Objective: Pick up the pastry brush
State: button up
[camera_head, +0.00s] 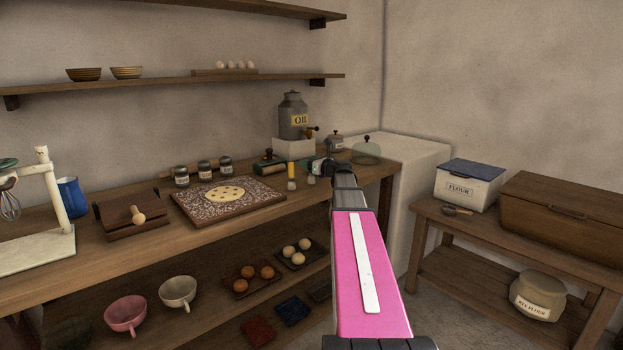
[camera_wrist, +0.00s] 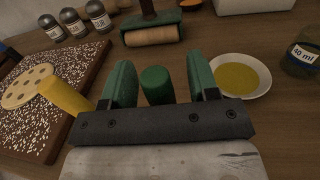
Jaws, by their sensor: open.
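My gripper (camera_wrist: 158,64) is open, with its two green fingers pointing toward the worktop. An upright green cylinder (camera_wrist: 156,87) stands between the fingers, with a gap on each side. In the head view my gripper (camera_head: 319,167) is small, low over the right part of the wooden worktop (camera_head: 150,252). A yellow upright cylinder (camera_wrist: 66,97) stands left of the fingers; it also shows in the head view (camera_head: 291,169).
A shallow bowl of yellow oil (camera_wrist: 240,76) is close right of the fingers, with a labelled jar (camera_wrist: 303,60) beyond. A green-framed roller (camera_wrist: 152,36) lies ahead. A seeded board (camera_wrist: 75,75) with dough is left. Labelled jars (camera_wrist: 74,22) stand behind it.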

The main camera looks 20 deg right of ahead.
jog(key=shift+w+a, duration=0.1)
jog(key=shift+w, duration=0.2)
grip_shut()
jog(key=shift+r, duration=0.15)
